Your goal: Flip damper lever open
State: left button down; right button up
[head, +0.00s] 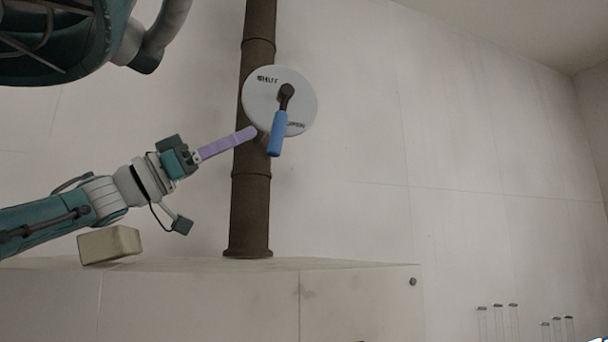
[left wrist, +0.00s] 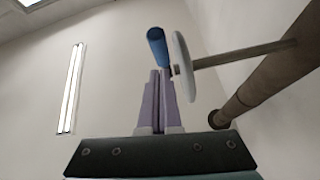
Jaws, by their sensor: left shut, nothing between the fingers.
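The damper lever (head: 277,133) has a blue handle and a dark pivot on a round white dial (head: 259,98) marked SHUT and OPEN. The dial is mounted at a brown vertical pipe (head: 250,205). The handle hangs down from the pivot, tilted slightly left, beside the partly covered OPEN mark. My left gripper (head: 255,131), with purple fingers, is shut and empty, its tips just left of the handle. In the left wrist view the blue handle (left wrist: 157,47) shows just beyond the fingertips; I cannot tell whether they touch. My right gripper is not in view.
A pale block (head: 110,245) sits on the white ledge (head: 200,300) below my left arm. Several clear tubes (head: 513,320) stand at the lower right. The wall area right of the dial is free.

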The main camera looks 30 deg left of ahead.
pick_arm(q)
jog(key=s+a+b, duration=0.5)
jog(key=s+a, duration=0.2)
jog(key=s, duration=0.2)
jog(key=shift+s+a, duration=0.15)
jog(key=shift+a, duration=0.05)
jog(key=shift+s+d, duration=0.1)
